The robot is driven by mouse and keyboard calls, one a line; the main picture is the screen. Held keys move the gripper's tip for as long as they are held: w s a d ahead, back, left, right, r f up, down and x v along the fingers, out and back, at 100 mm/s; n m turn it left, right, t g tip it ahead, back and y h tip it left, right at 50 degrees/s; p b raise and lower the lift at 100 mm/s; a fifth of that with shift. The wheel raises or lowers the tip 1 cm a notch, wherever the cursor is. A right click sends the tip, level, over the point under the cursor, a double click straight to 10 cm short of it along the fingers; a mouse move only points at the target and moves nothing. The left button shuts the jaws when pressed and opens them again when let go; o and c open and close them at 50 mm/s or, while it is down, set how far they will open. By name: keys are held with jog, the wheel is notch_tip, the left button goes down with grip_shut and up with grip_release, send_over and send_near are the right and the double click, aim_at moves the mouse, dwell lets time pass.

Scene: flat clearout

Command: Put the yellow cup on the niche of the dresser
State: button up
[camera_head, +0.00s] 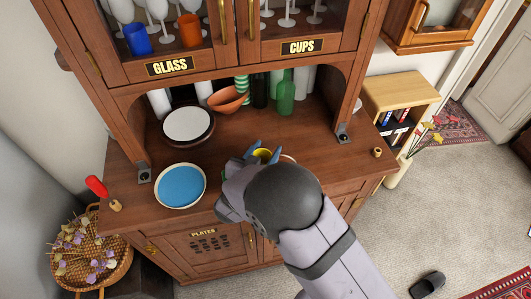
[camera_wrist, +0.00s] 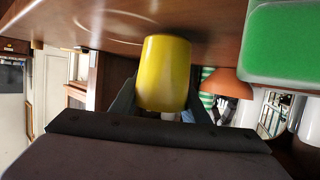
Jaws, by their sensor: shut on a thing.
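The yellow cup (camera_wrist: 165,72) is between the fingers of my gripper (camera_wrist: 160,98) in the wrist view, which looks upside down. In the head view only a small yellow part of the cup (camera_head: 263,154) shows between the blue fingertips of my gripper (camera_head: 264,153); my wrist hides the rest. The gripper is shut on the cup, over the front middle of the dresser's wooden counter (camera_head: 325,160). The cup is at or very close to the wood; I cannot tell if it touches. The niche (camera_head: 225,125) is the recess under the glass cabinets.
In the niche are a white-topped round dish (camera_head: 188,124), an orange bowl (camera_head: 229,99), a green bottle (camera_head: 286,97) and a striped green thing (camera_head: 242,86). A blue plate (camera_head: 180,186) lies at the front left.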

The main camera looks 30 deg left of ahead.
notch_tip(320, 180, up, 9)
jog(key=b, duration=0.1)
jog(key=shift+r+b, duration=0.15)
jog(key=shift+b, duration=0.25)
jog(key=w+d+f+m+h+b, duration=0.25)
jog(key=w+d, duration=0.25)
jog(key=w, duration=0.7)
jog(key=a+r+n+g+y, duration=0.2)
jog(key=a+n+y, duration=0.6)
jog(key=a, duration=0.9)
jog(key=shift+s+a+r+g, duration=0.15)
jog(key=shift+s+r+g, duration=0.1)
jog(key=shift+r+g, duration=0.15)
jog(key=shift+y, duration=0.25)
jog(key=shift+f+p, duration=0.35)
jog(key=shift+f, duration=4.65)
jog(key=shift+f, duration=0.1)
